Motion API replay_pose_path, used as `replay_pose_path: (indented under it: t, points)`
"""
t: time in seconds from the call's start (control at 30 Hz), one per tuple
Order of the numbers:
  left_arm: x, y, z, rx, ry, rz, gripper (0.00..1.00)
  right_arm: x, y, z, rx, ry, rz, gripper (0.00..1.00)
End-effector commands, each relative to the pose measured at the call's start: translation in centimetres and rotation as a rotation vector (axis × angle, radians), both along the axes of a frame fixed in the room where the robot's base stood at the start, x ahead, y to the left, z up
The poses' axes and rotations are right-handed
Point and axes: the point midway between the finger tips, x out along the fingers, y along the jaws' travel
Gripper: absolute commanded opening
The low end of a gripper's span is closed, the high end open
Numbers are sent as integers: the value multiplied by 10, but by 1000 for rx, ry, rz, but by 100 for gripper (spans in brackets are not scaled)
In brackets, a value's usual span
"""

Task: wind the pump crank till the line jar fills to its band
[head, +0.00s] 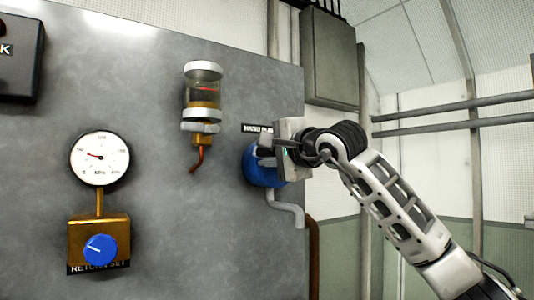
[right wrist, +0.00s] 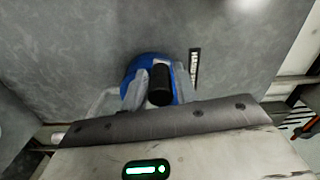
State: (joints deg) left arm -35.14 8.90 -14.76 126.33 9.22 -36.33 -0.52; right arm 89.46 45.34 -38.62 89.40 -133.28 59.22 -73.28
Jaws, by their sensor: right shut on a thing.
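The line jar (head: 203,92) is a clear glass cylinder between two pale caps on the grey panel. It has a thin red band around its upper part, and amber liquid shows in its lower part, with its top below the band. The blue hand pump (head: 262,170) is on the panel to the lower right of the jar. My right gripper (head: 268,149) is at the pump's front and hides much of it. In the right wrist view, its two grey fingers are shut on the black crank grip (right wrist: 159,84), in front of the blue pump body (right wrist: 148,62). My left gripper is not in view.
A round pressure gauge (head: 100,158) stands above a brass valve block with a blue knob (head: 100,249) at left. A dark box (head: 20,55) is at the top left. A grey cabinet (head: 330,58) and horizontal pipes (head: 455,105) are at right.

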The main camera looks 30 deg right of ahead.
Motion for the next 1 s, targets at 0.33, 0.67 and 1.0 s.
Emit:
replay_pose_path:
  t: [0.33, 0.67, 1.0]
  points:
    - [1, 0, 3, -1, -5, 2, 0, -2, -5, 9, 7, -22, -10, 0]
    - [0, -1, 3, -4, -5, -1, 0, -1, -4, 6, 8, -14, -8, 43]
    - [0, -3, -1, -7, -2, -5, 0, -18, -6, 3, 7, -9, -7, 43]
